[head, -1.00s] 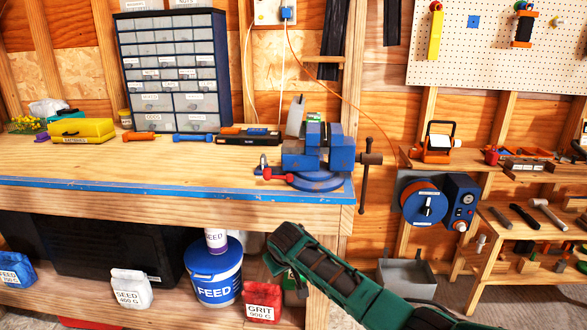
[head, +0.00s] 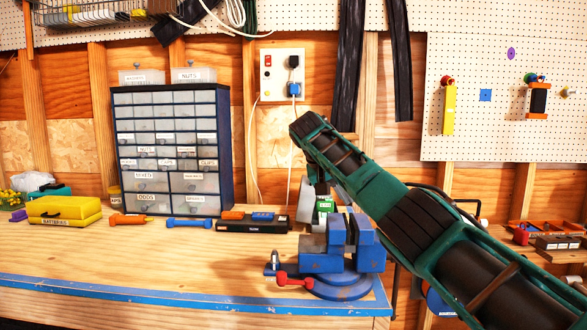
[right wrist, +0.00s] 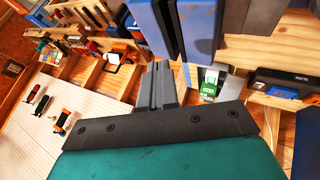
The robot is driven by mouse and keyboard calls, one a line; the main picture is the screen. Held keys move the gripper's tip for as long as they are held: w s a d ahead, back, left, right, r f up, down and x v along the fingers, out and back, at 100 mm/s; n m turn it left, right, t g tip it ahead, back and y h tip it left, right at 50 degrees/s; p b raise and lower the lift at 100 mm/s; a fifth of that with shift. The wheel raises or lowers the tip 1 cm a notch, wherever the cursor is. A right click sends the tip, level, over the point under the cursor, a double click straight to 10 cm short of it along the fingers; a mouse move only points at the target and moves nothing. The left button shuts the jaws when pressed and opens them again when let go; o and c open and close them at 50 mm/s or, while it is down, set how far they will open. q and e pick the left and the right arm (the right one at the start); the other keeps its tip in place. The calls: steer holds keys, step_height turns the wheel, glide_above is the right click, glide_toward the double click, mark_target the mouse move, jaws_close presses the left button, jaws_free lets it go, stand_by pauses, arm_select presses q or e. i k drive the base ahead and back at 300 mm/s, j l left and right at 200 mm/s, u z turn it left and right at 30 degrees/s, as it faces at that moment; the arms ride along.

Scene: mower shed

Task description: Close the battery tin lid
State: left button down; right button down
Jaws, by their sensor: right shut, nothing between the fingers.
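The battery tin is a yellow box (head: 65,210) labelled BATTERIES, on the workbench at the far left in the head view. Its lid looks down on it, but I cannot tell whether it is fully shut. My right arm crosses the head view from the lower right, in front of the vise and wall, well to the right of the tin. My right gripper (right wrist: 156,86) shows in the right wrist view, shut and empty, near blue vise parts. Its fingers cannot be made out in the head view. My left gripper is not in view.
A blue vise (head: 335,250) stands at the bench's right end. The front bench top is clear.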

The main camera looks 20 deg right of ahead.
mark_target(306, 196)
steer(key=i, duration=1.45)
